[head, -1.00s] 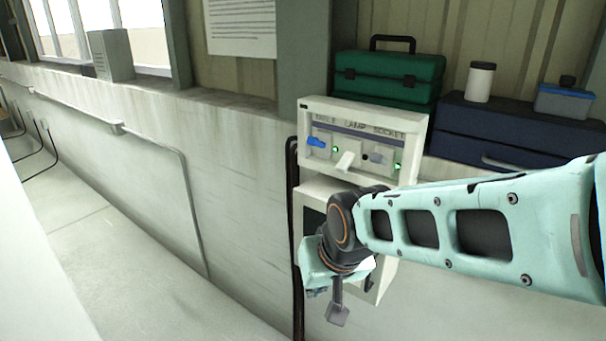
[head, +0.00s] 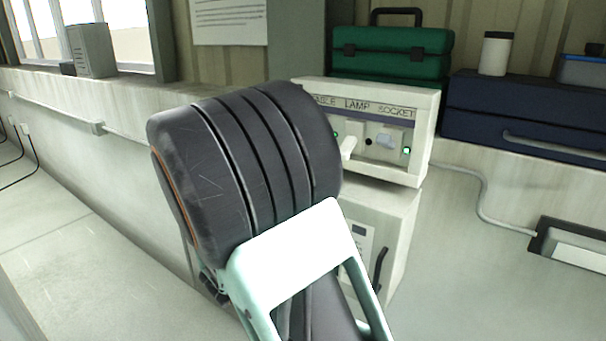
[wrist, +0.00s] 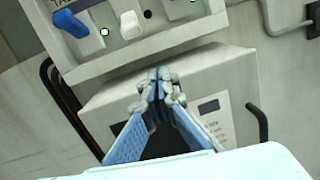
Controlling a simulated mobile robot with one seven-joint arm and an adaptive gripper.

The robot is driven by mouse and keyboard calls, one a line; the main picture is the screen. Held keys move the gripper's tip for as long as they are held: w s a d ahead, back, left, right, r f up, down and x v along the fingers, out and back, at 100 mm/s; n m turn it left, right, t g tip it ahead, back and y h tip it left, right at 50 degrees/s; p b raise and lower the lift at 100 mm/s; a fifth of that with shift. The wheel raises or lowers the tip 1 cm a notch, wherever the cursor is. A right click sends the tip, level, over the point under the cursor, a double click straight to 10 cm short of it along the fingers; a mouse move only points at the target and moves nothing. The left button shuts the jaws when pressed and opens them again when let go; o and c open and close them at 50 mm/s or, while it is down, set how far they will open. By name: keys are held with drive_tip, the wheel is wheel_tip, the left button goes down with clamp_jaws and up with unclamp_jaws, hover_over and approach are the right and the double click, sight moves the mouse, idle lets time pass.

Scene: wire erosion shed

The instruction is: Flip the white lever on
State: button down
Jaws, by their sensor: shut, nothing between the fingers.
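The white lever (head: 347,148) sits under the word LAMP on a pale control panel (head: 424,115). It sticks outward and down, and my arm hides part of its surroundings in the head view. The indicator (head: 368,142) to its right looks dark. In the wrist view the white lever (wrist: 131,25) is at the top, right of a blue lever (wrist: 70,23). My gripper (wrist: 160,82) is shut and empty, in front of the white cabinet below the panel, with its tips apart from the lever. My arm hides the gripper in the head view.
A grey lever (head: 387,141) with a lit green indicator (head: 407,150) is under SOCKET. A white cabinet (head: 398,215) with a dark handle stands below the panel. A green toolbox (head: 390,52) and a dark blue case (head: 480,110) are behind.

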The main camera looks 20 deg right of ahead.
sight(347, 148)
drive_tip(key=shift+w+a+r+n+t, duration=0.4)
drive_tip(key=shift+w+a+n+t, duration=0.15)
drive_tip(key=shift+w+a, duration=0.1)
drive_tip(key=shift+w+a+r+n+t, duration=0.35)
drive_tip(key=shift+w+a+n+t, duration=0.1)
drive_tip(key=shift+w+a+t, duration=0.15)
drive_tip(key=p+x, duration=0.1)
drive_tip(key=x, duration=0.9)
drive_tip(key=shift+r, duration=0.1)
